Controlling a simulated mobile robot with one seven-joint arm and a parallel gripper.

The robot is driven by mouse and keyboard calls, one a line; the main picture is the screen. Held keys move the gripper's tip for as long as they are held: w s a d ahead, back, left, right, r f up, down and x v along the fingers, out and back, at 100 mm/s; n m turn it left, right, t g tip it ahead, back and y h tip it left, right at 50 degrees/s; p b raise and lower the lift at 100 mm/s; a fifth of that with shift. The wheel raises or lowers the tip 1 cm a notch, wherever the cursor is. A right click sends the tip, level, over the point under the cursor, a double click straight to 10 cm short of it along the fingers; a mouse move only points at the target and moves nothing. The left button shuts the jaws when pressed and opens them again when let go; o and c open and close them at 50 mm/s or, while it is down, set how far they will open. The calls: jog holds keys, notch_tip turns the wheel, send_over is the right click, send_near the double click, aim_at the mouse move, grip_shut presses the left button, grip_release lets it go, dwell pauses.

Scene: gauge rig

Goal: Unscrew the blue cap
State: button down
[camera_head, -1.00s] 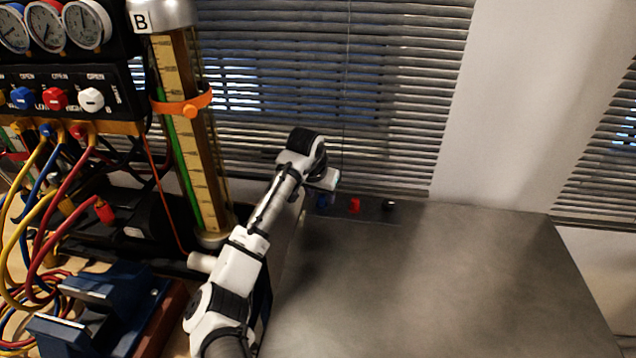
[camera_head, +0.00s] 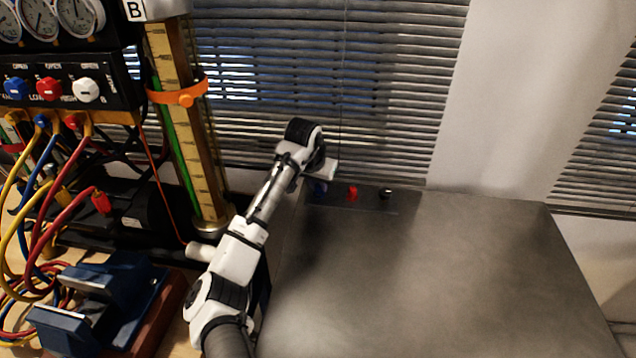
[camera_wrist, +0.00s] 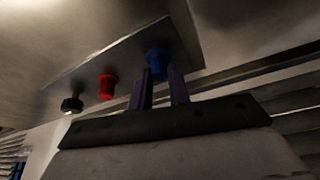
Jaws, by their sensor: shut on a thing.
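The blue cap (camera_wrist: 156,62) stands at one end of a row of caps on a dark plate. In the head view the blue cap (camera_head: 320,189) shows just under my gripper (camera_head: 327,177) at the table's far edge. In the wrist view the two fingers of my gripper (camera_wrist: 160,88) reach to the blue cap and are shut on it. The fingertips cover part of its lower side. My gripper's jaws are mostly hidden by my wrist in the head view.
A red cap (camera_head: 351,193) and a black cap (camera_head: 386,194) stand in the same row to the right. The grey tabletop (camera_head: 440,270) is clear in front. A tall gauge column (camera_head: 188,130), hoses and a blue vise (camera_head: 110,290) stand at the left. Window blinds (camera_head: 390,90) are behind.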

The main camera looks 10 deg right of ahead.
jog(key=shift+r+n+t+y+p, duration=0.15)
jog(key=shift+n+t+y+p, duration=0.35)
jog(key=shift+n+p, duration=1.25)
jog(key=shift+a+n+y, duration=0.1)
jog(key=shift+n+y, duration=0.3)
jog(key=shift+n, duration=0.45)
jog(key=shift+w, duration=0.1)
